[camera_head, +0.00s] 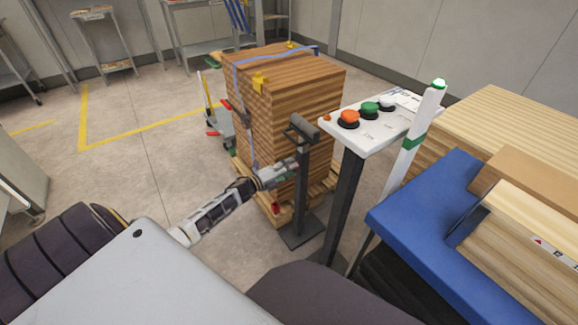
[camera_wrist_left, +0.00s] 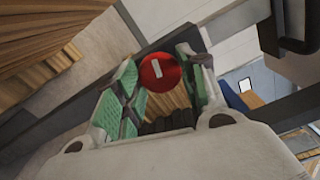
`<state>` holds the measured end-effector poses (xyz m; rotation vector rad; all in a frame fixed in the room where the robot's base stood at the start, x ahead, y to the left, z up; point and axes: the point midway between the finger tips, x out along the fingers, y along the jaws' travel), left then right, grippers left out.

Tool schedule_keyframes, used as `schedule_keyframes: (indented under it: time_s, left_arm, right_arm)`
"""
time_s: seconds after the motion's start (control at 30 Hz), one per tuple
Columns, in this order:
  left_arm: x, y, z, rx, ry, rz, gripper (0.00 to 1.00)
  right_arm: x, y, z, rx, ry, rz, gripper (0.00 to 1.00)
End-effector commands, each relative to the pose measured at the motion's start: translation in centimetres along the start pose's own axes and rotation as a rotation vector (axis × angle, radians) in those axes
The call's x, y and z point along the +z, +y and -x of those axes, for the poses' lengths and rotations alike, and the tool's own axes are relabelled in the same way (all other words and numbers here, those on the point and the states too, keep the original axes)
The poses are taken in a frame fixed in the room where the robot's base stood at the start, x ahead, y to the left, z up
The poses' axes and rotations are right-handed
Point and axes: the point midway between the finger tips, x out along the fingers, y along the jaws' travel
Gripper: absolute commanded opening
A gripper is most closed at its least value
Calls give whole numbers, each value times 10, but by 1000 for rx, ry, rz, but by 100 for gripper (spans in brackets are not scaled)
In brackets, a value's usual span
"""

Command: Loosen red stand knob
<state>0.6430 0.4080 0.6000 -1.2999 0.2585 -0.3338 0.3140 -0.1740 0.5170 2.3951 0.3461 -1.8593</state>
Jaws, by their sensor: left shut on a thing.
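The stand (camera_head: 301,190) is a dark grey post with a short crossbar on top and a flat base plate on the floor. Its red knob (camera_wrist_left: 158,72) is round with a pale mark on its face and shows between my left fingertips in the left wrist view. My left gripper (camera_head: 286,172) reaches the post from the left at about mid-height. Its green-padded fingers (camera_wrist_left: 164,75) are on both sides of the knob and shut on it. In the head view the gripper hides much of the knob's area. My right gripper is not in view.
A strapped stack of wooden boards (camera_head: 285,90) stands on a pallet just behind the stand. A control panel (camera_head: 365,125) with orange, green and white buttons is to the right. A blue machine surface (camera_head: 420,205) carries boards at far right. Floor (camera_head: 140,150) at left is open.

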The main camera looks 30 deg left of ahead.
Motion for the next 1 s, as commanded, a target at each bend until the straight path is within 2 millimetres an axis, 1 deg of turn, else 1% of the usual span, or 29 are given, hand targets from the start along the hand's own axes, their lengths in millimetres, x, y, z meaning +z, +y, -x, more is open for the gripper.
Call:
schedule_keyframes:
  time_s: [0.03, 0.2, 0.5, 0.73, 1.0]
  left_arm:
    - [2, -3, 0, 1, -2, 43, 17]
    - [2, -2, 0, 2, -2, 202, 17]
    - [2, -2, 0, 0, -2, 418, 17]
    - [1, 0, 0, 1, -2, 497, 17]
    - [1, 0, 0, 0, -2, 514, 17]
  right_arm:
    - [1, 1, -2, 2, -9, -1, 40]
    - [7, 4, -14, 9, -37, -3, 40]
    - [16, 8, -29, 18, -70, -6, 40]
    - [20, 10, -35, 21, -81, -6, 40]
    - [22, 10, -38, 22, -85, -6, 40]
